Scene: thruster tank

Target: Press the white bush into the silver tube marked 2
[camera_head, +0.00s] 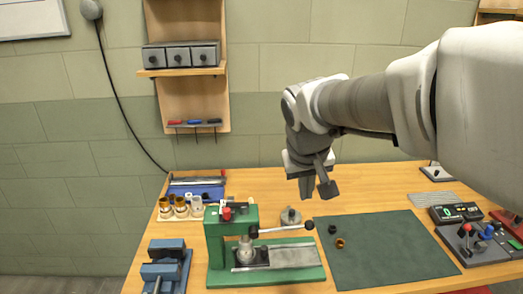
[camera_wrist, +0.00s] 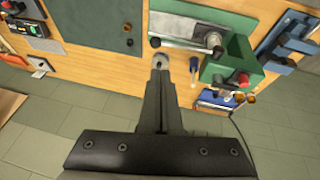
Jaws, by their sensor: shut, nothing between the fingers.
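A green press (camera_head: 222,240) stands on the table. A silver upright piece (camera_head: 245,247) sits over a dark block at its front; I cannot tell whether it is the silver tube or part of the press, and no number is readable. A small rack (camera_head: 180,215) at the left holds several brown-gold pieces and a pale whitish one (camera_head: 196,204), which may be the white bush. My gripper (camera_head: 318,190) is shut and empty, above the table behind the press and mat. In the wrist view, my gripper (camera_wrist: 161,62) points toward the table edge beside the press (camera_wrist: 240,60).
A dark green mat (camera_head: 390,255) bears a black ring (camera_head: 332,229) and a copper ring (camera_head: 340,244). The press lever with its black knob (camera_head: 309,225) reaches toward the mat. A blue vice (camera_head: 165,268) stands front left, a blue tray (camera_head: 205,190) behind, a control box (camera_head: 470,245) at right.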

